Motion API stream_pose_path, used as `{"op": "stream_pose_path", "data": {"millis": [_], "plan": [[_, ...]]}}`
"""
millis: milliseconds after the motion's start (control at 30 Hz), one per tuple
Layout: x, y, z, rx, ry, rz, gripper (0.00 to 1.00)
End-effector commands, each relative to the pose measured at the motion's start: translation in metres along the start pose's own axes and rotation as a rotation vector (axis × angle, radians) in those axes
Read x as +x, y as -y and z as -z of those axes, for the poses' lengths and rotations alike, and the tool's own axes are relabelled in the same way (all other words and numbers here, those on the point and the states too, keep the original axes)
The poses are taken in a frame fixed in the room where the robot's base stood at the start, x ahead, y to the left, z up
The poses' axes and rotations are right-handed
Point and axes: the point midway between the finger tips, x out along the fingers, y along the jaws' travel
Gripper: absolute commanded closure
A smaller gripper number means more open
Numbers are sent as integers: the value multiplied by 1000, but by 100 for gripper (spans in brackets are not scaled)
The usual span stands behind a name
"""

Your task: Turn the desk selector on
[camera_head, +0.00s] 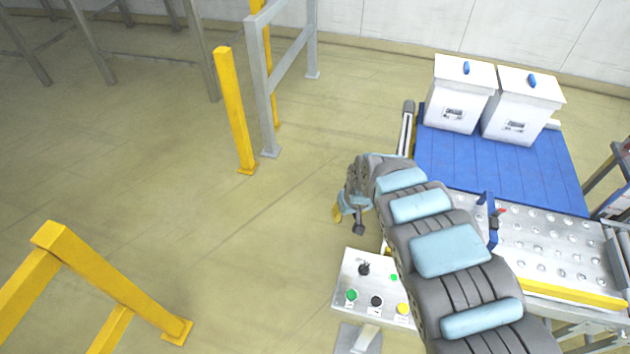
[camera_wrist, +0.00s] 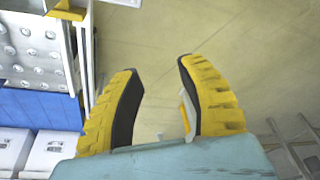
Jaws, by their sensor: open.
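The desk (camera_head: 349,314) is a white control panel on a stand, low in the head view, partly covered by my arm. A black selector knob (camera_head: 364,269) sits at its upper left. Below it are a green button (camera_head: 351,295), a black button or knob (camera_head: 376,301) and a yellow button (camera_head: 403,309). A small green light (camera_head: 394,277) shows to the right of the selector. My gripper (camera_head: 346,222) is beyond the panel, above the floor and apart from the selector. In the wrist view its yellow fingers (camera_wrist: 163,95) are spread with nothing between them. The panel is not in the wrist view.
A conveyor with a blue belt (camera_head: 500,175) carries two white lidded boxes (camera_head: 458,100), (camera_head: 515,115) at the right. A perforated metal table (camera_head: 550,262) adjoins it. A yellow post (camera_head: 234,110) and a yellow rail (camera_head: 110,290) stand left. Floor between is clear.

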Motion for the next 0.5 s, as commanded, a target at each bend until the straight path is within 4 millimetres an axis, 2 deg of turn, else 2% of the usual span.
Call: {"op": "stream_pose_path", "data": {"millis": [500], "plan": [[14,38,74,17,-215,59,61]]}}
